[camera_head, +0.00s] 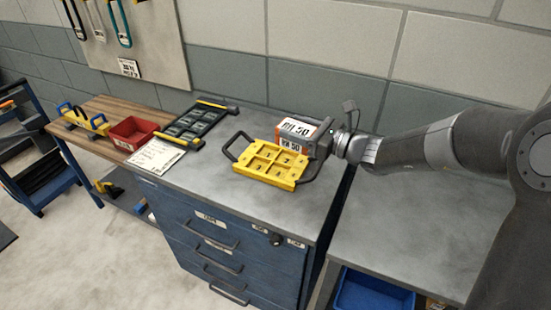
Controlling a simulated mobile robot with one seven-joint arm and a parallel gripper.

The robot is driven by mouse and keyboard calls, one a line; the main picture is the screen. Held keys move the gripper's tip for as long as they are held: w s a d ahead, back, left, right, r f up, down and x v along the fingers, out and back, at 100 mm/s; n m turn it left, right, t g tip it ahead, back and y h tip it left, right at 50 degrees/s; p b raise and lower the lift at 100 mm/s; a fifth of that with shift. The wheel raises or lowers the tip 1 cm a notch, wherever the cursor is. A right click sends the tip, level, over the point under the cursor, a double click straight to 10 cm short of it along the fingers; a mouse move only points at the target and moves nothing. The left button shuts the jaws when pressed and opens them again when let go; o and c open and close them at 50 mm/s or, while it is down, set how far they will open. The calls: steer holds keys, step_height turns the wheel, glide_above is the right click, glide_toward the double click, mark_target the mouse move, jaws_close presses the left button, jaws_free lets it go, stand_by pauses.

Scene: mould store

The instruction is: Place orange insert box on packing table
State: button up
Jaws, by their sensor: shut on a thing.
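The orange insert box (293,138), white with an orange band and dark lettering, is at the back right of the blue cabinet's grey top (235,165). My gripper (318,141) comes in from the right and is shut on the box; its fingers are mostly hidden. I cannot tell whether the box's underside touches the top. A yellow compartment tray (270,166) with dark handles lies just in front of it and hides its lower part. Which surface is the packing table is not marked; a wood-topped bench (113,108) stands at left and a grey table (415,235) at right.
A dark tray with yellow ends (195,122) and a paper sheet (155,155) lie on the cabinet's left side. A red bin (133,131) and a yellow-blue tool (84,119) occupy the bench. The grey table's top looks clear; a blue crate (372,292) sits below it.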

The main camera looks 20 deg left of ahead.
mark_target(284, 146)
steer(key=s+a+g, duration=0.1)
steer(key=s+a+n, duration=0.1)
steer(key=shift+s+a+f+g, duration=0.1)
steer(key=shift+a+g, duration=0.25)
steer(key=shift+g, duration=0.05)
step_height(284, 146, down, 5)
steer(key=shift+r, duration=0.1)
steer(key=s+a+f, duration=0.1)
steer(key=a+f, duration=0.1)
steer(key=a, duration=0.1)
steer(key=s+a+f, duration=0.1)
steer(key=a+f, duration=0.1)
steer(key=a, duration=0.2)
steer(key=s+a+f, duration=0.1)
steer(key=a+f, duration=0.2)
steer(key=a, duration=0.1)
steer(key=shift+f, duration=2.05)
steer(key=shift+f, duration=0.1)
steer(key=o, duration=1.2)
steer(key=shift+d+f, duration=0.1)
steer(key=shift+o, duration=0.2)
